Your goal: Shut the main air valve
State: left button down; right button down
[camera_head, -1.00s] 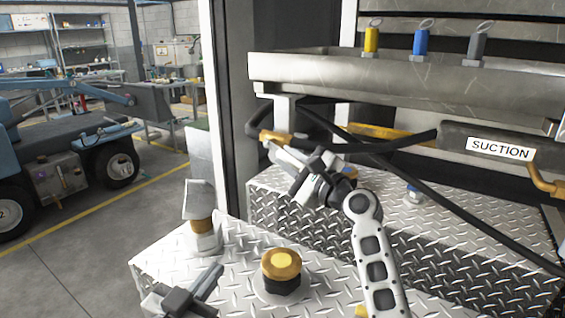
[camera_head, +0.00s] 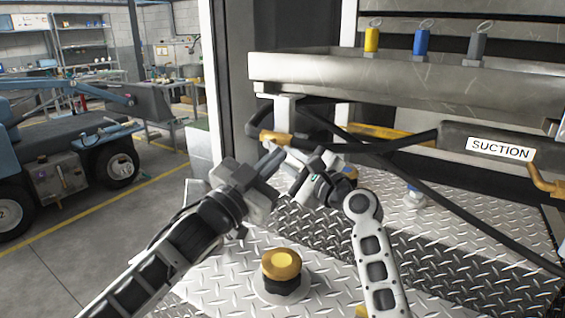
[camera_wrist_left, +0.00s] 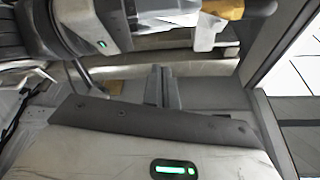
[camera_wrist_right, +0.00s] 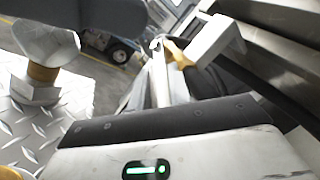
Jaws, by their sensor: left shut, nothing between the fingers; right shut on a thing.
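A yellow handle (camera_head: 272,138) sits at the left end of the dark pipework under the steel tray; I take it for the air valve's handle, but no label on it is readable. My right gripper (camera_head: 284,152) is shut at this handle, which also shows at its fingertips in the right wrist view (camera_wrist_right: 178,54). The exact grip is partly hidden. My left gripper (camera_head: 272,158) is shut and empty, close beside the right gripper and just below the handle. In the left wrist view its closed fingers (camera_wrist_left: 162,85) point toward the right gripper's side.
A yellow-capped black knob (camera_head: 282,266) stands on the tread-plate deck (camera_head: 345,270). A black hose (camera_head: 470,220) crosses diagonally right. The steel tray (camera_head: 400,70) overhangs.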

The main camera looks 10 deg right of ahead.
aim_at(291, 158)
jog(key=shift+f, duration=0.1)
pick_arm(q)
jog(key=w+d, duration=0.1)
jog(key=w+f, duration=0.1)
jog(key=w+d+f, duration=0.1)
jog(key=w, duration=0.1)
jog(key=shift+d+f, duration=0.15)
jog(key=shift+d, duration=0.15)
jog(key=shift+f, duration=0.1)
jog(key=shift+w+a+f+m, duration=0.1)
jog(key=shift+w+f+m, duration=0.15)
jog(key=shift+f+m, duration=0.25)
pick_arm(e)
jog(key=shift+s+a, duration=0.1)
jog(key=shift+a, duration=0.05)
pick_arm(q)
jog(key=shift+f, duration=0.1)
pick_arm(e)
jog(key=c, duration=1.3)
grip_release()
